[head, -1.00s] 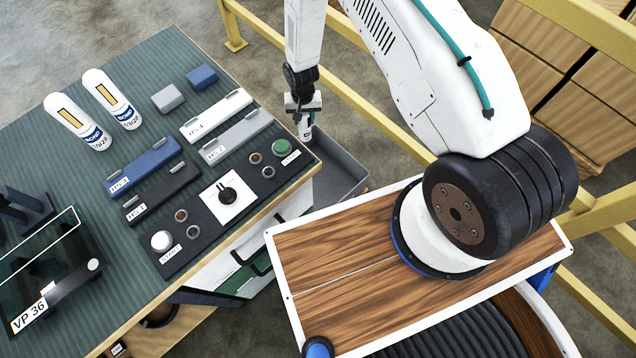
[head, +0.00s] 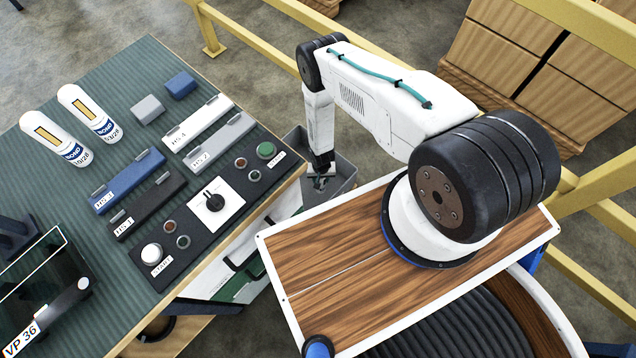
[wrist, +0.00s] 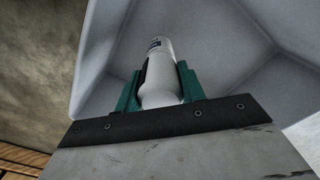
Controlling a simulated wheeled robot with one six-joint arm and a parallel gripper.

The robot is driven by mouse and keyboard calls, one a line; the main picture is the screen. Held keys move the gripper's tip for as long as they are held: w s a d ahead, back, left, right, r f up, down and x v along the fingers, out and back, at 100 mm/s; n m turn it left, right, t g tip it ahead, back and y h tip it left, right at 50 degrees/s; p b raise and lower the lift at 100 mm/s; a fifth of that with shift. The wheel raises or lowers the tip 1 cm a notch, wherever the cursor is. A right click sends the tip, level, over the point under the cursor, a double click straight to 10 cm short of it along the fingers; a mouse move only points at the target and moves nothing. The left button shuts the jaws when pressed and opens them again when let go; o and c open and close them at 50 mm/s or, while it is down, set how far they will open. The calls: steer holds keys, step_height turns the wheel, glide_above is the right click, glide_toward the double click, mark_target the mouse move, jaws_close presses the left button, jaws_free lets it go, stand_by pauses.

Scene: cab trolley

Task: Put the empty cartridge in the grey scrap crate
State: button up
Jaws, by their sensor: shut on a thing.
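A white cartridge (wrist: 158,62) with a dark label mark is between the two green fingers of my gripper (wrist: 157,88), which is shut on it. The grey scrap crate (head: 347,168) stands low beyond the table's right end, and its pale walls also surround the cartridge in the wrist view (wrist: 245,50). In the head view my gripper (head: 320,182) points down at the crate's opening, and the held cartridge is mostly hidden there. How deep the cartridge sits in the crate I cannot tell.
Two other white cartridges (head: 55,138) (head: 90,113) lie on the green-topped table (head: 120,80). A control panel (head: 212,205) with knobs and labelled bars sits near its right edge. Yellow rails (head: 270,62) and stacked cartons (head: 510,60) stand behind.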

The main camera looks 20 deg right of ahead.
steer(key=shift+f, duration=2.5)
steer(key=shift+f, duration=0.15)
steer(key=o, duration=1.3)
